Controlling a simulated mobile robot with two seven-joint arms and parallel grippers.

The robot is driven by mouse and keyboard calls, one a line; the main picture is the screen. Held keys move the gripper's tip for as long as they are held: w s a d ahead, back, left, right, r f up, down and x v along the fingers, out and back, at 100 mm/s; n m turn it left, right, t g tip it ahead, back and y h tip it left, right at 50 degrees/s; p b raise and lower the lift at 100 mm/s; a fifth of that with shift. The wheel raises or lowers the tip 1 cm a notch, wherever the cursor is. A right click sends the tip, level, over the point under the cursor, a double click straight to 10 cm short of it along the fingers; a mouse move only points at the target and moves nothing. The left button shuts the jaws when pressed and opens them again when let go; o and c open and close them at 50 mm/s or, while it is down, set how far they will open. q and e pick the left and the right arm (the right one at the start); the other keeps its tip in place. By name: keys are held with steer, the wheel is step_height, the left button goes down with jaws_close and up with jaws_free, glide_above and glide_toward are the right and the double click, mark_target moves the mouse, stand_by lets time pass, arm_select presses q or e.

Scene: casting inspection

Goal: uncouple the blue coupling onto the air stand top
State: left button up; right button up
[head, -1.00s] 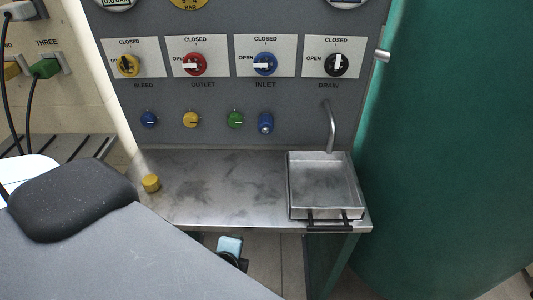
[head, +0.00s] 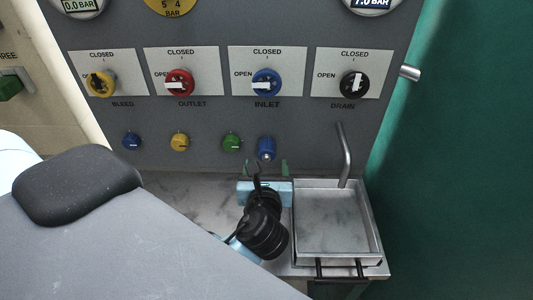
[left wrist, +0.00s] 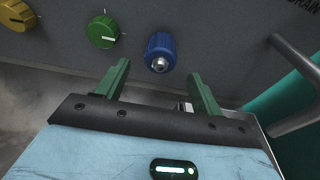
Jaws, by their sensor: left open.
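The blue coupling (head: 267,149) sticks out of the grey panel below the INLET valve, to the right of the green knob. It also shows in the left wrist view (left wrist: 160,53), its metal end facing me. My left gripper (head: 265,168) is open just below and in front of it; in the left wrist view its green fingers (left wrist: 157,85) stand apart with the coupling beyond them, roughly between. Nothing is held. The air stand top (head: 190,196) is the metal shelf below the panel, partly hidden by my arm. My right gripper is not in view.
A metal tray (head: 379,238) with black handles sits on the right of the stand top, under a bent pipe (head: 344,158). Blue, yellow and green knobs (head: 231,143) line the panel left of the coupling. A green tank (head: 470,170) stands at the right.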

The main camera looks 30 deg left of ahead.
mark_target(267, 157)
arm_select(q)
steer(key=shift+w, duration=0.15)
steer(key=shift+w+a, duration=0.25)
steer(key=shift+w, duration=0.05)
steer(key=x, duration=0.5)
steer(key=shift+x, duration=0.9)
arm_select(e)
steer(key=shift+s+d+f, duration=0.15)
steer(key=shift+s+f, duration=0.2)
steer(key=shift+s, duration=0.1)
